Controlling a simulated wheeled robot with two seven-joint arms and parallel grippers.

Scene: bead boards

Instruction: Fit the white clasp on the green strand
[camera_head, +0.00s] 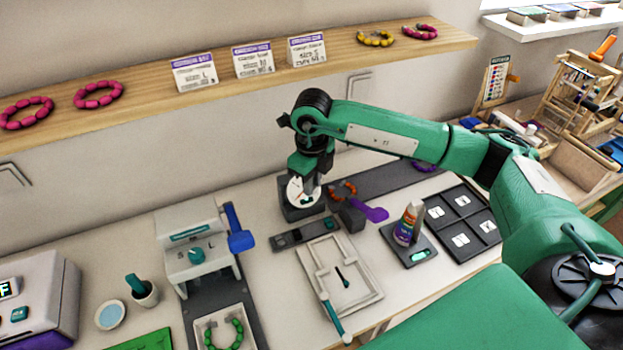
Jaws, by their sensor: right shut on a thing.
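The green strand (239,337) is a curved row of beads, open at the top, in the white tray (203,322) at the bottom. The black tray (447,222) at the right has several square compartments with small white pieces or marks; I cannot tell whether the white clasp is one of them. My right gripper (308,190) points down beside a round white dial face (295,191) on a dark block. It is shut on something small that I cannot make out. My left gripper is not in view.
A grey machine with a teal knob (196,255) and blue lever stands behind the strand's tray. A shelf (230,75) runs above.

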